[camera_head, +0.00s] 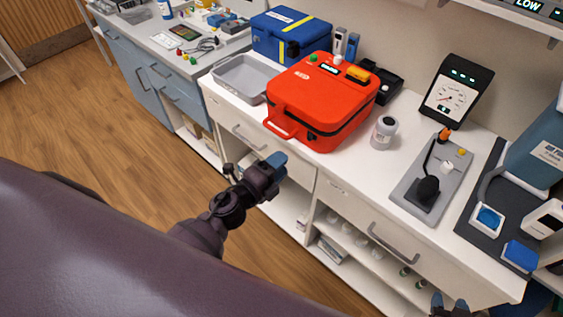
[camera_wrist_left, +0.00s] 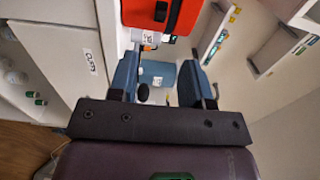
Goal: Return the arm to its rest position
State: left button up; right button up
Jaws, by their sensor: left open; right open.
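My left arm comes in from the left in the head view. Its gripper (camera_head: 275,163) is in front of the white cabinet's drawers, below the counter edge and near the red case. In the left wrist view the left gripper (camera_wrist_left: 160,75) is open, its two blue fingers apart with nothing between them. My right gripper (camera_head: 449,303) shows only at the bottom right edge of the head view, its two blue fingertips apart and empty. The rest of the right arm is out of view.
A red case (camera_head: 325,95) stands on the white counter (camera_head: 340,175), beside a grey tray (camera_head: 238,80) and a blue case (camera_head: 290,32). A white bottle (camera_head: 383,132), a gauge (camera_head: 455,95) and a grey plate device (camera_head: 430,185) stand to the right. Wooden floor (camera_head: 90,120) is clear at left.

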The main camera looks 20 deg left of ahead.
jog(key=shift+s+f, duration=0.1)
pick_arm(q)
jog(key=s+a+f+n+g+y, duration=0.1)
jog(key=a+n+y, duration=0.2)
jog(key=n, duration=0.4)
jog(key=s+a+f+n+y, duration=0.1)
jog(key=s+a+n+y, duration=0.15)
jog(key=n, duration=0.55)
jog(key=s+a+f+n+g, duration=0.3)
jog(key=s+f+n, duration=0.3)
jog(key=s, duration=0.5)
jog(key=shift+s+a+f+g+y, duration=0.35)
jog(key=shift+s+g+y, duration=0.1)
jog(key=shift+g, duration=0.15)
pick_arm(e)
jog(key=shift+s+f, duration=0.3)
jog(key=shift+s, duration=0.1)
pick_arm(q)
jog(key=shift+d, duration=0.1)
pick_arm(e)
jog(key=shift+w+r, duration=0.1)
jog(key=shift+w, duration=0.1)
jog(key=shift+w+r, duration=0.25)
jog(key=shift+w, duration=0.05)
